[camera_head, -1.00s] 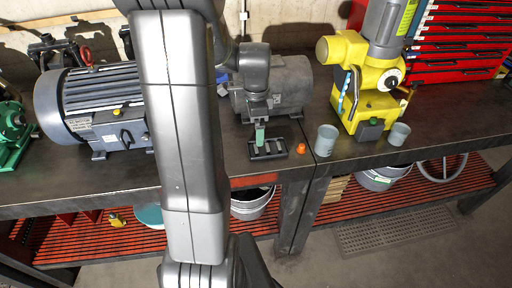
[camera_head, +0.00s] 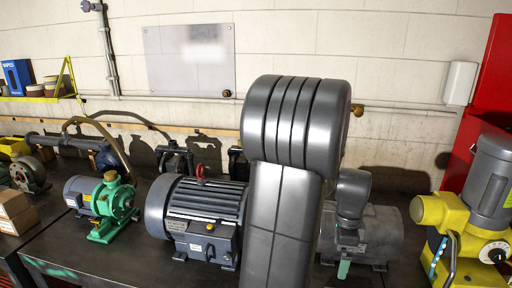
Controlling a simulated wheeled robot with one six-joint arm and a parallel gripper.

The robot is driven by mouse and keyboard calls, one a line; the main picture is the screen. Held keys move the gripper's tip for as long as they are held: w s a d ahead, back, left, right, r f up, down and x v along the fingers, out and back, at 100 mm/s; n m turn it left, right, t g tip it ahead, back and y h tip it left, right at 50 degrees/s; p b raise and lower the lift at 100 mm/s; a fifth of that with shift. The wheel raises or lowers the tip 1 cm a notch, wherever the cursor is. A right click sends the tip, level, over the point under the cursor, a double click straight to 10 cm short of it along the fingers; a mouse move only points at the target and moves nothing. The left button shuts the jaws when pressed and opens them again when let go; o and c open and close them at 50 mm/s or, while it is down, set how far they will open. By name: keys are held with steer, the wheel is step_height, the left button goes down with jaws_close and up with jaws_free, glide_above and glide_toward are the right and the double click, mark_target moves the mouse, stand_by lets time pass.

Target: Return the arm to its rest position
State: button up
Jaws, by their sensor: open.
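My grey arm rises through the middle of the view, its rounded elbow (camera_head: 296,122) high in front of the wall. Its wrist part (camera_head: 352,195) shows behind to the right and points down. My gripper (camera_head: 344,260) is at its lower end, small and dark, in front of the grey motor (camera_head: 375,236). The gripper is open. A small pale green piece (camera_head: 344,270) shows right at its tip; whether it touches the fingers is unclear.
A large blue-grey motor (camera_head: 203,215) stands left of my arm, and a green pump (camera_head: 112,203) is farther left. A yellow machine (camera_head: 446,222) stands at the right. A wall panel (camera_head: 190,60) hangs behind. The air above the bench on the left is free.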

step_height(320, 180, down, 10)
steer(key=b, duration=0.6)
steer(key=shift+f+b, duration=0.1)
steer(key=shift+b, duration=0.3)
step_height(320, 180, up, 5)
steer(key=p, duration=0.3)
steer(key=shift+f+p, duration=0.2)
steer(key=shift+p, duration=0.1)
steer(key=shift+f, duration=0.1)
